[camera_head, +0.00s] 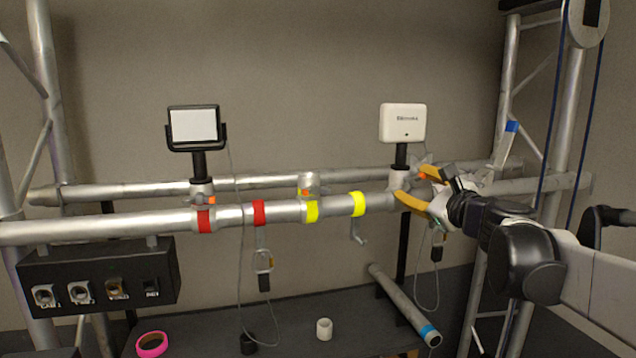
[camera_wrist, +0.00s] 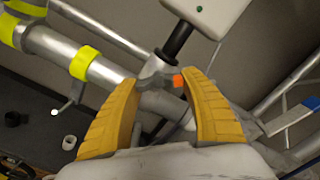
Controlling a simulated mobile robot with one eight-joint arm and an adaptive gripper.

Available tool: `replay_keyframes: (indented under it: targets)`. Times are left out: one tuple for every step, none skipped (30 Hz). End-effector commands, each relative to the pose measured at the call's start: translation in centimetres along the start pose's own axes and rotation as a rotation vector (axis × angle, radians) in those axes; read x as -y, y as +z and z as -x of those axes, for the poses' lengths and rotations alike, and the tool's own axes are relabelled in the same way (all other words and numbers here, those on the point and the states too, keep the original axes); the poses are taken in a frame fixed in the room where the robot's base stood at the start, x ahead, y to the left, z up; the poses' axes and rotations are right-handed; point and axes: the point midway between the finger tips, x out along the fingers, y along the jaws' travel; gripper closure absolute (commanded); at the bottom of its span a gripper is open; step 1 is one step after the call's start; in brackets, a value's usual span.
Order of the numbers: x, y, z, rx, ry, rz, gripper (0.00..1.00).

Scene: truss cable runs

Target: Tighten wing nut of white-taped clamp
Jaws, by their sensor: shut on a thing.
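The clamp (camera_head: 399,181) sits on the front truss tube under the white box at right. It also shows in the wrist view (camera_wrist: 156,72). Its orange wing nut (camera_wrist: 178,80) lies between my yellow fingers, against the right one; it also shows in the head view (camera_head: 422,175). My gripper (camera_head: 408,182) reaches in from the right, with one finger above and one below the clamp's right side. It is shut on the wing nut, though the fingers stand apart in the wrist view (camera_wrist: 163,80). I cannot make out white tape; the fingers cover part of the tube.
The white box (camera_head: 403,123) stands on a black post above the clamp. Red-taped (camera_head: 204,220) and yellow-taped (camera_head: 312,211) clamps are on the tube to the left. A loose tube (camera_head: 404,304), a white tape roll (camera_head: 324,329) and a pink roll (camera_head: 152,344) lie below.

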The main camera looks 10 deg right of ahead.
Motion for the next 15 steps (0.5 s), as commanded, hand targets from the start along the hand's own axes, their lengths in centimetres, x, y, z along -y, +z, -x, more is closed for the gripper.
replay_keyframes:
  targets:
    - [0.0,0.03,-0.03,0.0,0.0,-0.042,0.78]
    - [-0.02,0.03,-0.03,0.0,0.0,-0.071,0.78]
    - [-0.04,0.04,-0.03,0.001,0.0,-0.109,0.78]
    - [-0.06,0.04,-0.03,0.001,0.0,-0.137,0.78]
    - [-0.08,0.04,-0.03,0.001,0.0,-0.166,0.78]
    - [-0.1,0.05,-0.03,0.001,0.0,-0.203,0.78]
    - [-0.12,0.06,-0.03,0.001,0.0,-0.232,0.78]
    - [-0.13,0.06,-0.03,0.001,0.0,-0.261,0.78]
    - [-0.15,0.07,-0.03,0.001,0.0,-0.297,0.78]
    - [-0.17,0.08,-0.03,0.001,0.0,-0.325,0.78]
    - [-0.19,0.09,-0.03,0.001,0.0,-0.353,0.78]
    - [-0.2,0.1,-0.03,0.001,0.0,-0.388,0.78]
    - [-0.22,0.11,-0.03,0.001,0.0,-0.414,0.78]
    - [-0.23,0.11,-0.03,0.001,0.0,-0.439,0.78]
    - [-0.24,0.12,-0.03,0.001,0.0,-0.472,0.78]
